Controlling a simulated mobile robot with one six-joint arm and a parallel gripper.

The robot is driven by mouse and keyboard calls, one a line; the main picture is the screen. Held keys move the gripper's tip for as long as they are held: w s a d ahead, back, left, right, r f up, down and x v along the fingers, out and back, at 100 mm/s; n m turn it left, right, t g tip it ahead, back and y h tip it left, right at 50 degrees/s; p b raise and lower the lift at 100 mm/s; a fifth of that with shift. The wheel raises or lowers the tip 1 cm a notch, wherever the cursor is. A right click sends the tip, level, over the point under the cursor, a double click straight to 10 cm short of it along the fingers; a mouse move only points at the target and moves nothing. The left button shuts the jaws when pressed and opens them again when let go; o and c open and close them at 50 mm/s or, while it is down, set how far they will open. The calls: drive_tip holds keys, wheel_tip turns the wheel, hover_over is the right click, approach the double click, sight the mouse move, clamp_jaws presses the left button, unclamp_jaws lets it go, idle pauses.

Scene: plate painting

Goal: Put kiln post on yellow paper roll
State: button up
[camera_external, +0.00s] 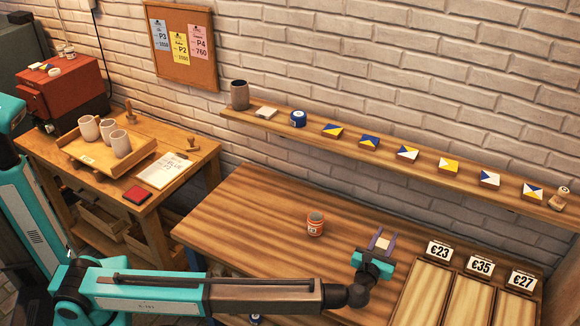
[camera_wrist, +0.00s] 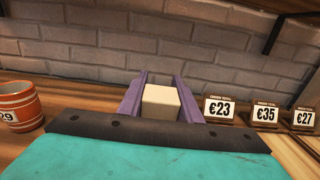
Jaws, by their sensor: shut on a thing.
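My gripper (camera_external: 381,242) is over the right part of the striped wooden table, its purple fingers pointing toward the brick wall. It is shut on a cream, block-shaped kiln post (camera_external: 383,244). I cannot tell if the post touches the table. I cannot make out a yellow paper roll in either view.
An orange-banded mug (camera_external: 315,225) stands left of my gripper. Price signs (camera_external: 439,250) and wooden trays (camera_external: 467,300) are at the right. A wall shelf (camera_external: 390,165) holds several painted tiles. A side table (camera_external: 205,150) holds cups. The table's left part is clear.

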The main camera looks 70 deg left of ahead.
idle(0.3)
drive_tip(key=o, duration=1.3)
drive_tip(key=shift+f, duration=0.1)
drive_tip(key=shift+c, duration=0.2)
drive_tip(key=shift+r, duration=0.2)
drive_tip(key=v, duration=1.2)
drive_tip(key=shift+b, duration=0.35)
drive_tip(key=shift+d, duration=0.1)
